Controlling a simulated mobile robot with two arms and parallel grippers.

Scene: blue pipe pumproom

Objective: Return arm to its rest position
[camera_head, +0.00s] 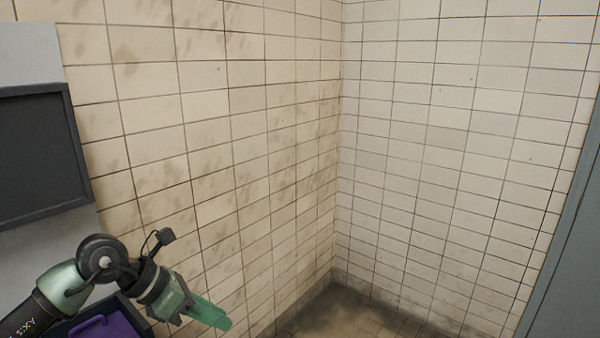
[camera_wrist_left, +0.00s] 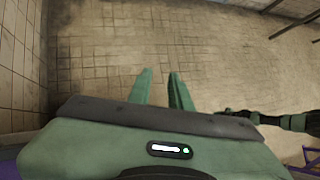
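My left arm comes in from the lower left in the head view, bent at its elbow. Its green left gripper (camera_head: 222,322) points down and to the right, in front of the tiled wall. In the left wrist view the two green fingers (camera_wrist_left: 161,72) stand apart with bare floor showing between them, so the gripper is open and empty. My right gripper does not show in the head view. A dark and green arm part shows at the right of the left wrist view, with no fingers to make out.
Cream tiled walls (camera_head: 400,130) meet in a corner ahead. The brown tiled floor (camera_head: 345,312) looks clear there. A dark framed panel (camera_head: 38,150) is at the left, and a grey-blue upright surface (camera_head: 570,260) at the right. A purple object (camera_head: 108,328) shows below my arm.

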